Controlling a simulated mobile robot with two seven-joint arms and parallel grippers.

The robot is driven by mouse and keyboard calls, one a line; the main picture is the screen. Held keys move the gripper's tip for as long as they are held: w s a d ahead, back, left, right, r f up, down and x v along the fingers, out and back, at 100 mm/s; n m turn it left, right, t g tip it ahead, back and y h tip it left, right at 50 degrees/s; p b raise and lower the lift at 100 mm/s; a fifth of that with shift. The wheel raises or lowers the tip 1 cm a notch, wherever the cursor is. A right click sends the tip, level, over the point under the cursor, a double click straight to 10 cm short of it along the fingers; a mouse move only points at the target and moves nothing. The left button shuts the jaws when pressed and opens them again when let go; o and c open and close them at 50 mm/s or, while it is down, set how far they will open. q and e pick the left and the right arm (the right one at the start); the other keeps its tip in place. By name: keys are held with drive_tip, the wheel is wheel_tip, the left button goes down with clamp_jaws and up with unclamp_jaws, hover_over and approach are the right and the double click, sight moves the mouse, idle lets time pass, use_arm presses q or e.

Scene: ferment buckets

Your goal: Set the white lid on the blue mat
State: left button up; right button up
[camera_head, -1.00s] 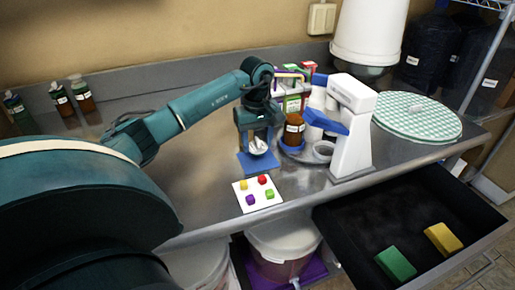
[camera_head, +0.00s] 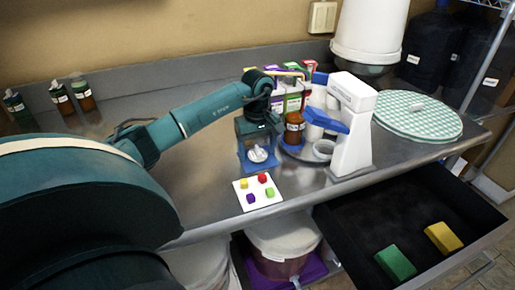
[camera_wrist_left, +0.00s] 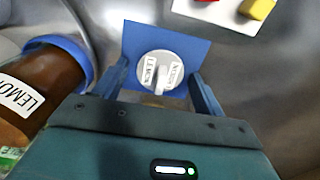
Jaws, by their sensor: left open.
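The white lid (camera_head: 257,154) has a raised grip and lies on the blue mat (camera_head: 245,163). My left gripper (camera_head: 257,150) is over the mat, pointing down. In the left wrist view its two fingers (camera_wrist_left: 160,88) stand apart on either side of the lid, with a gap to its rim. The lid's near edge is partly hidden by the gripper. My right gripper is not in view.
A brown LEMON bottle (camera_head: 294,130) stands close to the right of my gripper, beside a white and blue machine (camera_head: 352,125). A white card (camera_head: 241,197) with several coloured blocks lies in front. An open black drawer (camera_head: 370,225) is at lower right.

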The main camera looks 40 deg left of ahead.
sight(257, 147)
use_arm(q)
drive_tip(key=shift+r, duration=0.1)
drive_tip(key=shift+r, duration=0.25)
wheel_tip(257, 147, up, 12)
drive_tip(key=shift+f+b, duration=0.15)
drive_tip(key=shift+b, duration=0.2)
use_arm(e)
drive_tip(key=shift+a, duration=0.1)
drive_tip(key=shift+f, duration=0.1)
